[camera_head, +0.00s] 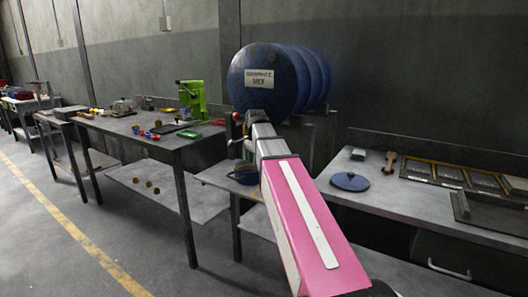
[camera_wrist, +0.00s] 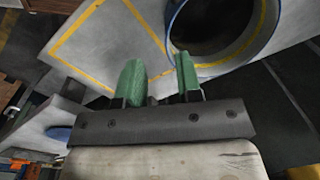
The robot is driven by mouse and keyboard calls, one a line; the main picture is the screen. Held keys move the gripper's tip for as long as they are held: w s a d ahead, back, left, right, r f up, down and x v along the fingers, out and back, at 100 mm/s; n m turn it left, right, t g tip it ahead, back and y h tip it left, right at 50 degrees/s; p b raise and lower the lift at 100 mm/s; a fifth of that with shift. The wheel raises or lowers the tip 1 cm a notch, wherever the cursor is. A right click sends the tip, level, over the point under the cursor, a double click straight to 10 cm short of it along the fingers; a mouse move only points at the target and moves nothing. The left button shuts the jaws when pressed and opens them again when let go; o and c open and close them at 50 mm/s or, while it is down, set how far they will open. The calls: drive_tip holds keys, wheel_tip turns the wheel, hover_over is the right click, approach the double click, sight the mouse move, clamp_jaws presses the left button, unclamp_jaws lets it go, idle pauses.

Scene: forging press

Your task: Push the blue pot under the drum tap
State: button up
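The blue drum (camera_head: 268,80) lies on its side in a rack with a labelled round end facing me. Its tap (camera_head: 238,118) is at the lower front, partly hidden by my arm. The blue pot (camera_head: 244,177) sits on a low grey surface below the tap area, partly covered by my arm. In the wrist view the open pot (camera_wrist: 213,28) is at the top right, dark inside with a blue rim. My gripper (camera_wrist: 160,66) has two green fingers apart with nothing between them. The right fingertip is close to the pot's rim; contact cannot be told.
Yellow lines (camera_wrist: 103,45) mark the grey surface beside the pot. A workbench (camera_head: 125,130) with a green press (camera_head: 192,98) and small parts stands left. A right bench (camera_head: 390,205) holds a blue lid (camera_head: 350,181) and trays. Floor at left is clear.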

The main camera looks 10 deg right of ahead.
sight(256, 182)
drive_tip(key=shift+w+d+r+m, duration=0.3)
drive_tip(key=shift+w+d+r, duration=0.15)
drive_tip(key=shift+w+r, duration=0.2)
drive_tip(key=shift+f, duration=0.15)
drive_tip(key=f, duration=1)
drive_tip(key=shift+w+a+f, duration=0.1)
drive_tip(key=shift+w+f, duration=0.2)
clamp_jaws()
idle(1.0)
